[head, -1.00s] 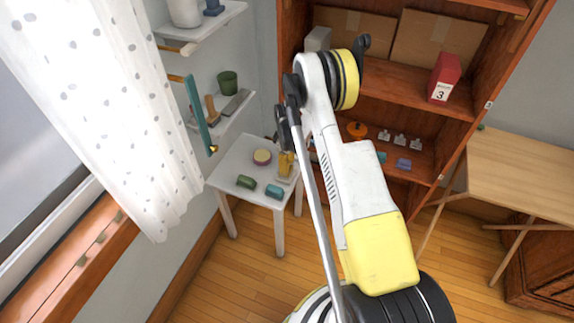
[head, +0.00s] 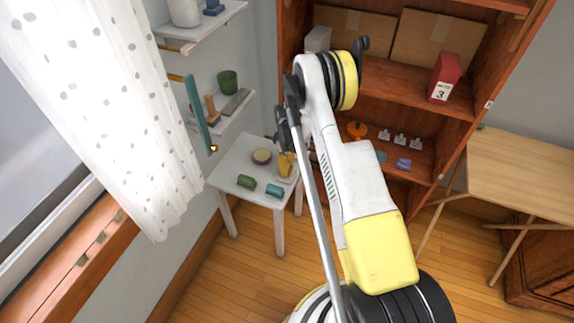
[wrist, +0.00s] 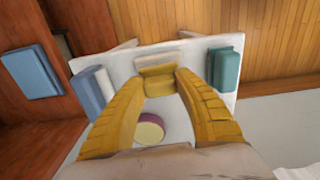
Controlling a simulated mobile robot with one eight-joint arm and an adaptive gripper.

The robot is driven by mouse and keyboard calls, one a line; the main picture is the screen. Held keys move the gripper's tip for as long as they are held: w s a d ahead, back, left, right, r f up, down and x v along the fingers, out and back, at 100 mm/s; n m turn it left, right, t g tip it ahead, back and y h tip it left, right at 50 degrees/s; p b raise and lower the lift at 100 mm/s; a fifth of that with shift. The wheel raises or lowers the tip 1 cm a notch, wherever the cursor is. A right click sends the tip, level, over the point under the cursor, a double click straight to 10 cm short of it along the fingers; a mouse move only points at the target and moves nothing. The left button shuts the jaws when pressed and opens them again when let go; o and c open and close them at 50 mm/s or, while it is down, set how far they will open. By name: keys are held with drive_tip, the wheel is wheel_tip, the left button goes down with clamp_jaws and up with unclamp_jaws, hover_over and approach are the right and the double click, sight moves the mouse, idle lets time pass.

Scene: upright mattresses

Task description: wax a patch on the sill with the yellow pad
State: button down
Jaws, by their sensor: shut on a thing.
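My gripper (head: 287,165) is low over the small white table, near its right side. In the wrist view its two yellow fingers (wrist: 158,84) are shut on the yellow pad (wrist: 158,80), which lies between the fingertips. Whether the pad still touches the table or a pale block (wrist: 160,59) just beyond it, I cannot tell. The wooden sill (head: 75,258) runs under the window at the lower left of the head view, with several small greenish marks along it, well away from my gripper.
The white table (head: 240,150) also bears a round tin (head: 262,157), a green block (head: 246,182), a teal block (head: 273,191) and a blue-grey block (wrist: 94,92). A spotted curtain (head: 110,110) hangs beside the sill. A wooden shelf unit (head: 400,195) stands behind my arm.

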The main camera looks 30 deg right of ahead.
drive_tip(key=shift+f, duration=0.5)
idle(1.1)
drive_tip(key=shift+r+p, duration=1.5)
drive_tip(key=shift+r, duration=2.05)
drive_tip(key=c, duration=1.9)
unclamp_jaws()
clamp_jaws()
